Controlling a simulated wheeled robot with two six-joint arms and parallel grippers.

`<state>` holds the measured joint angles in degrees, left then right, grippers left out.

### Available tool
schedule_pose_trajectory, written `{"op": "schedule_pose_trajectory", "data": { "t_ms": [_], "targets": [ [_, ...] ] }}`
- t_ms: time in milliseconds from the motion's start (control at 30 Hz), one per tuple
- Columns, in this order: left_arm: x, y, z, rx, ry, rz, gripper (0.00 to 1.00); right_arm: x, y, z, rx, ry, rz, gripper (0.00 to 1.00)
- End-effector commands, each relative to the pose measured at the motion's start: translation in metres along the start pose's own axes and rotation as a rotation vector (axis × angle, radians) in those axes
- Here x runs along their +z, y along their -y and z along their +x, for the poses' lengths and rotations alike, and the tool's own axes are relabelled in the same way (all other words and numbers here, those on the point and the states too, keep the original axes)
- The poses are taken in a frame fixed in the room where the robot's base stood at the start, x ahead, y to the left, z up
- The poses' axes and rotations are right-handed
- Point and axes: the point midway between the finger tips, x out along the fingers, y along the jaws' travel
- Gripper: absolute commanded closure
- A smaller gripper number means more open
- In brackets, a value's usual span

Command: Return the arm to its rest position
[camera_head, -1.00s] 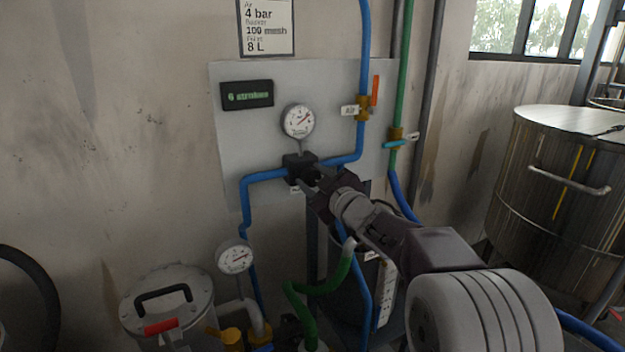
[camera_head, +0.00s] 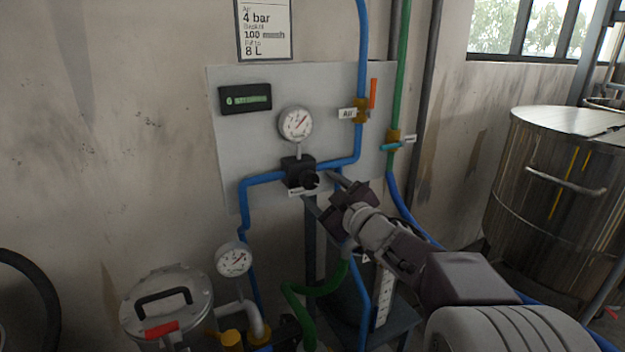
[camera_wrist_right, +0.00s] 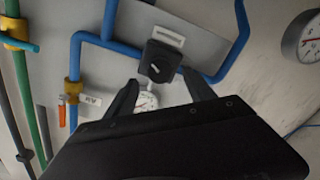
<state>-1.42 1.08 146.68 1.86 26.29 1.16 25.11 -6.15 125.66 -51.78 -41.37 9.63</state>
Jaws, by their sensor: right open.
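My right gripper (camera_head: 322,192) is open and empty in the head view, just right of and below the black regulator knob (camera_head: 302,173). There is a gap between its fingers and the knob. In the right wrist view, the two dark fingers (camera_wrist_right: 160,98) are spread apart, with the regulator (camera_wrist_right: 160,62) beyond them on the panel. My right arm reaches in from the lower right. My left gripper is not in view.
The grey panel (camera_head: 235,140) carries a pressure gauge (camera_head: 295,124), a display (camera_head: 245,98) and blue pipes. Below are a lidded steel pot (camera_head: 190,290), another gauge (camera_head: 233,260) and a green hose (camera_head: 300,300). A large steel tank (camera_head: 545,180) stands at right.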

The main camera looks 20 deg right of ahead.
Motion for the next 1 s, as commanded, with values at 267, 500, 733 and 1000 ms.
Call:
{"op": "schedule_pose_trajectory", "data": {
  "t_ms": [267, 500, 733, 1000],
  "targets": [
    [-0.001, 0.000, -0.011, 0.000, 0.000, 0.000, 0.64, 0.000, -0.001, -0.037, 0.000, 0.001, 0.000, 0.37],
    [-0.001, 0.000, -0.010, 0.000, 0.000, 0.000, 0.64, 0.000, 0.000, -0.038, -0.001, 0.000, -0.001, 0.37],
    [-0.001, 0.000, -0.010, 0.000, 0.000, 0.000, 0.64, -0.001, 0.002, -0.037, -0.005, -0.003, -0.001, 0.37],
    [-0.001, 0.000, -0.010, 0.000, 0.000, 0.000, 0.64, 0.030, 0.137, -0.003, -0.230, 0.150, 0.217, 0.37]
  ]
}}
